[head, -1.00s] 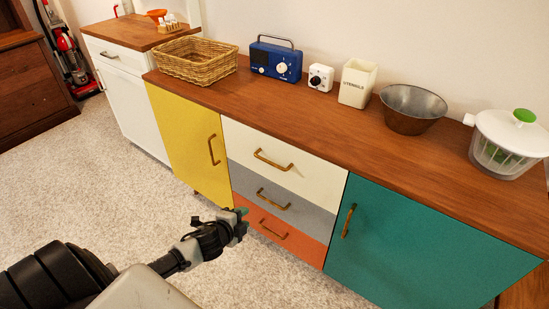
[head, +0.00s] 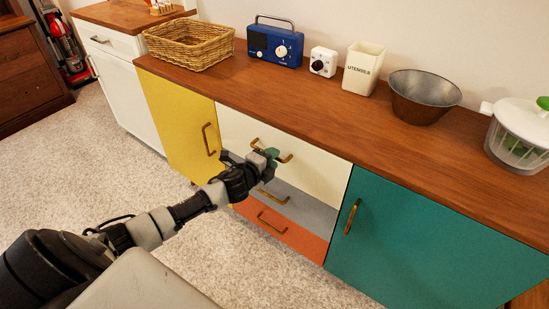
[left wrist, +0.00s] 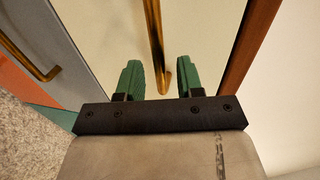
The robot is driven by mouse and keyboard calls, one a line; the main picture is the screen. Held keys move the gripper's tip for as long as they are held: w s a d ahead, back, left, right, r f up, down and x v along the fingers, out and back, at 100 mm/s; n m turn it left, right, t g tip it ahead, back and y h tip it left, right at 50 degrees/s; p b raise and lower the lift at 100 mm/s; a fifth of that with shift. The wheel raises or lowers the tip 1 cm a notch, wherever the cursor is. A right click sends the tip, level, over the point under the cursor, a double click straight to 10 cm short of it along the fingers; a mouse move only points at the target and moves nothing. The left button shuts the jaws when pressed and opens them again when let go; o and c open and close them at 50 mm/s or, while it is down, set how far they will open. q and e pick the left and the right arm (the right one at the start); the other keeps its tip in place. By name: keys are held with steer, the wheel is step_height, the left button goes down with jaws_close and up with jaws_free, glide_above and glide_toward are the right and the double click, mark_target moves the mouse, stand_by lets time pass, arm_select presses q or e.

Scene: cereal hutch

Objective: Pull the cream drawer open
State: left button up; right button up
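The cream drawer (head: 322,172) is the top one of the hutch's middle column, and it is shut. Its brass bar handle (head: 286,159) is partly hidden behind my left gripper (head: 268,155). In the left wrist view my left gripper (left wrist: 161,76) is open, with green fingers spread apart. The handle (left wrist: 154,35) runs down between the fingers in that view, over the cream drawer front (left wrist: 200,40). The fingers are not closed on it, and I cannot tell how deep the handle lies between them. My right gripper is not in view.
Below are a grey drawer (head: 310,211) and an orange drawer (head: 300,240), both shut. A yellow door (head: 175,115) is at left, a teal door (head: 430,240) at right. The wooden top (head: 300,105) holds a basket, radio, utensil pot, bowl and spinner. Carpet (head: 110,185) lies in front.

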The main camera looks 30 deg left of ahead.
arm_select(q)
steer(key=shift+x, duration=0.9)
jaws_close()
